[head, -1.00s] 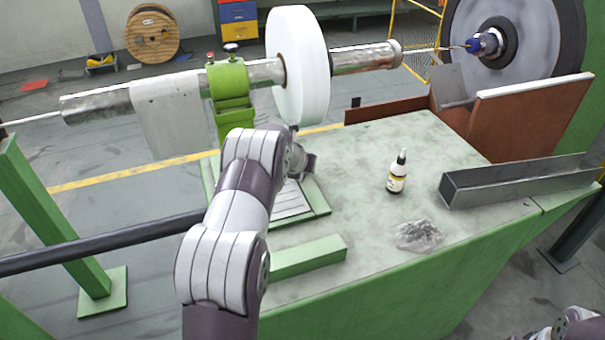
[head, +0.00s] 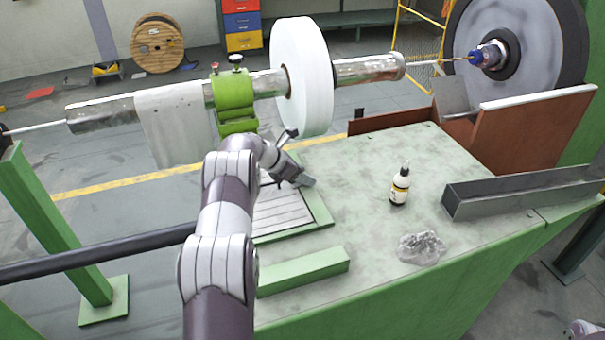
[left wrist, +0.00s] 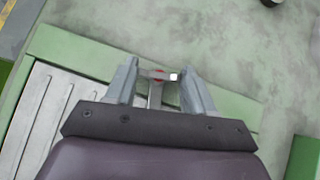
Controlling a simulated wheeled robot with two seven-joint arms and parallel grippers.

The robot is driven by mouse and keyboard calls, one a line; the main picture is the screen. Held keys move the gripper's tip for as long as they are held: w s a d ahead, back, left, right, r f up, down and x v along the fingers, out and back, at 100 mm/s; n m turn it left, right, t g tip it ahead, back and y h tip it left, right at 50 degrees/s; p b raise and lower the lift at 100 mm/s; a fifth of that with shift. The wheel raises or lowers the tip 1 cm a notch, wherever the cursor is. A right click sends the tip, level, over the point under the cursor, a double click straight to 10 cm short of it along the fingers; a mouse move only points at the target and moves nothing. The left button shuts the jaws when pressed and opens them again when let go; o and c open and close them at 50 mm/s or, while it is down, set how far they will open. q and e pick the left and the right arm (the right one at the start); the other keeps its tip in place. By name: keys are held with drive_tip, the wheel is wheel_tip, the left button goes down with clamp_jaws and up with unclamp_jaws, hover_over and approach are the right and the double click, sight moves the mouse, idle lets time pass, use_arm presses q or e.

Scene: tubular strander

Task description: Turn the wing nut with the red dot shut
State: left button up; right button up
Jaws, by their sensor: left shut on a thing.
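In the head view my left gripper (head: 303,181) is low over the green frame edge beside the slatted panel (head: 283,209). My right gripper is out of view.
A dropper bottle (head: 400,186) and a crumpled clear bag (head: 421,248) stand on the pale green table (head: 350,215). A metal channel (head: 520,190) lies at the right. A white disc (head: 301,75) and green clamp (head: 233,100) sit on the shaft beyond my gripper.

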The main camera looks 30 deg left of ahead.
sight(295, 184)
use_arm(q)
drive_tip(key=shift+a+r+m+h, duration=0.1)
drive_tip(key=shift+m+h, duration=0.2)
drive_tip(key=shift+m, duration=0.2)
drive_tip(key=o, duration=1)
drive_tip(key=shift+o, duration=0.2)
drive_tip(key=v, duration=0.2)
drive_tip(key=shift+s+a+r+b, duration=0.2)
drive_tip(key=shift+r+b, duration=0.1)
drive_tip(key=p+v, duration=0.8)
drive_tip(key=v, duration=0.1)
drive_tip(key=shift+s+r, duration=0.15)
drive_tip(key=shift+r, duration=0.2)
